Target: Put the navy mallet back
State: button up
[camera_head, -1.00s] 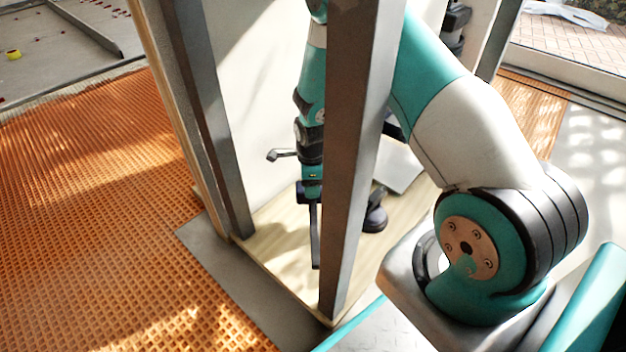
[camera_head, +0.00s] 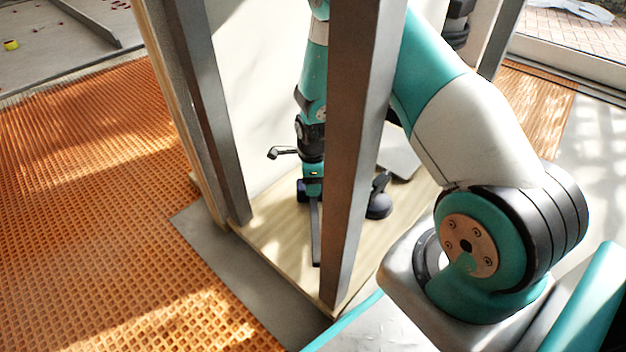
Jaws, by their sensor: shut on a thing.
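My gripper (camera_head: 313,188) points down over a pale wooden board, just left of a dark upright post that hides part of it. It is shut on the navy mallet (camera_head: 302,190), of which a small dark blue part shows at the jaws. A long dark bar (camera_head: 316,240) runs down below the jaws; I cannot tell whether it is the mallet's handle. The rest of the mallet is hidden or too small to make out.
The post (camera_head: 352,150) stands close in front of my arm; another post (camera_head: 212,120) stands left. On the wooden board (camera_head: 275,240) are a black round-based tool (camera_head: 379,205) and a grey plate (camera_head: 400,160). Orange waffled matting (camera_head: 100,190) covers the left floor.

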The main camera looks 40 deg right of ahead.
jog(key=shift+f, duration=0.55)
jog(key=o, duration=1.4)
